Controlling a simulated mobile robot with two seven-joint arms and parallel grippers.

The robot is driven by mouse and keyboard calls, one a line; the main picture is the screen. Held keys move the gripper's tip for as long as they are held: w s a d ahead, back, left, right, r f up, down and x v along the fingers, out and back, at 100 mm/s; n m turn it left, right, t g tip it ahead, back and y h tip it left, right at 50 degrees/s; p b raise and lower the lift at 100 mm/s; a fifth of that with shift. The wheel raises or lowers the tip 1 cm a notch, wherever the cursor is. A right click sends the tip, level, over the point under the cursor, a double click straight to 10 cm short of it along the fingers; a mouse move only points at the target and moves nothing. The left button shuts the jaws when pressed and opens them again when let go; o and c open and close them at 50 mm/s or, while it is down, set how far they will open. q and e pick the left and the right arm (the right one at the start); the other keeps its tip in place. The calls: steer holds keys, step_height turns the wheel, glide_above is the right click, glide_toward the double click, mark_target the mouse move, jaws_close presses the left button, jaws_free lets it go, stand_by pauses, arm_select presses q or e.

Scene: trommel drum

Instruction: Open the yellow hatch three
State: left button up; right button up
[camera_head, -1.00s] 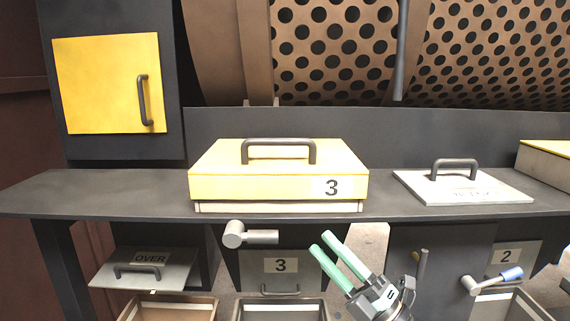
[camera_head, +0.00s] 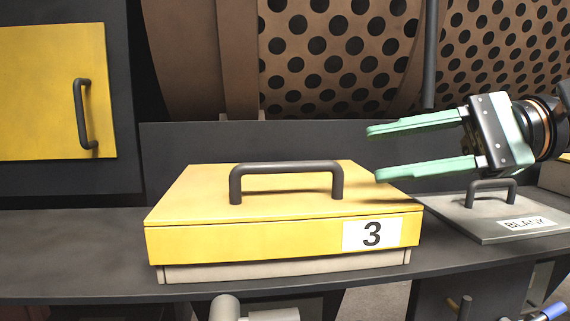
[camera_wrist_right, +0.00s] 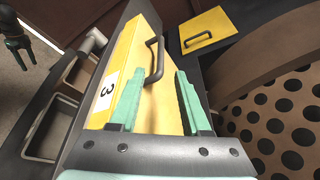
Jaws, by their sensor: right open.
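The yellow hatch three (camera_head: 200,205) lies shut as a lid on a pale base on the dark bench. A dark bar handle (camera_head: 285,168) stands on its top, and a white label (camera_head: 372,234) with a "3" is on its front. My right gripper (camera_head: 372,155) is open and empty, pointing left, right of the handle and apart from it. In the right wrist view, the handle (camera_wrist_right: 155,60) shows ahead of the open fingers (camera_wrist_right: 158,95), with the yellow lid (camera_wrist_right: 158,112) between them. What looks like my left gripper (camera_wrist_right: 12,30) is at the top left there, too small to judge.
A grey plate marked BLANK (camera_head: 500,232) with a handle lies right of the hatch. A yellow door (camera_head: 50,95) is at the left. The perforated drum (camera_head: 330,60) stands behind a dark back wall (camera_head: 200,150). Bare bench (camera_head: 70,240) lies left of the hatch.

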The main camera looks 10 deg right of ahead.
mark_target(304, 165)
steer(key=shift+d+r, duration=0.15)
steer(key=shift+w+a, duration=0.1)
steer(key=shift+a, duration=0.15)
steer(key=p+x, duration=0.1)
steer(key=x, duration=1)
steer(key=shift+w+a, duration=0.1)
steer(key=shift+a, duration=0.25)
steer(key=shift+c, duration=0.3)
jaws_close()
